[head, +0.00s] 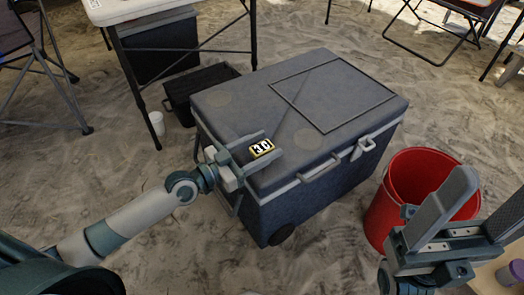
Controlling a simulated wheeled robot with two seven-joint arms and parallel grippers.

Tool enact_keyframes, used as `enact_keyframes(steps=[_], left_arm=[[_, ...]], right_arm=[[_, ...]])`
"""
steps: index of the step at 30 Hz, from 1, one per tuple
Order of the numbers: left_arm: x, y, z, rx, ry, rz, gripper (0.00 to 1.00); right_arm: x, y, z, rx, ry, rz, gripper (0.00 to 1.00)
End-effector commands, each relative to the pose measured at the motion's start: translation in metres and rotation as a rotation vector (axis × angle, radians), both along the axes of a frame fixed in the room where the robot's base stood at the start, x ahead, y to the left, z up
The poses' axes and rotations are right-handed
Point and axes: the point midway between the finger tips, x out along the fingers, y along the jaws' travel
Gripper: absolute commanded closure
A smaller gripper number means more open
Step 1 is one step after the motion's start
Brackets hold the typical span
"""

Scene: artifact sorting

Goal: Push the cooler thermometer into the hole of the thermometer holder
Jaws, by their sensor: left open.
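The cooler thermometer (261,149) is a small display with a yellow edge, reading roughly "3.C", at the near left part of the cooler lid. My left gripper (272,143) is open over the lid, with one finger on each side of the thermometer. I cannot tell whether the fingers touch it. The thermometer holder and its hole cannot be made out. My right gripper (483,190) is at the lower right, in front of the red bucket, with its fingers spread and nothing seen between them.
The dark grey cooler (315,185) stands on sandy ground, its lid shut. A red bucket (385,212) stands to its right. A white-topped table (120,12) and a black crate (185,85) are behind it. A white cup (157,122) stands at the left. Most of the lid is clear.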

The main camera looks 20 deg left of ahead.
Motion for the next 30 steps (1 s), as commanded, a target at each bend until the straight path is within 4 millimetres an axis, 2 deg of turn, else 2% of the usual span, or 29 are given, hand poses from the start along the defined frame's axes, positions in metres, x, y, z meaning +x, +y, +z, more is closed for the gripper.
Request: enact_keyframes(steps=[3, 10, 26, 30], left_arm=[[0.013, -0.009, -0.003, -0.003, -0.002, 0.001, 0.47], [0.027, -0.020, -0.003, -0.001, -0.001, 0.001, 0.47], [0.029, -0.021, -0.003, 0.001, 0.001, 0.000, 0.47], [0.029, -0.021, -0.003, 0.001, 0.001, 0.000, 0.80]], right_arm=[[-0.001, 0.001, 0.000, 0.005, -0.011, 0.007, 0.30], [-0.002, 0.002, 0.009, 0.018, -0.030, 0.012, 0.30], [-0.002, 0.001, 0.006, 0.006, -0.023, 0.009, 0.30], [-0.002, 0.001, 0.006, 0.002, -0.024, 0.009, 0.30]])
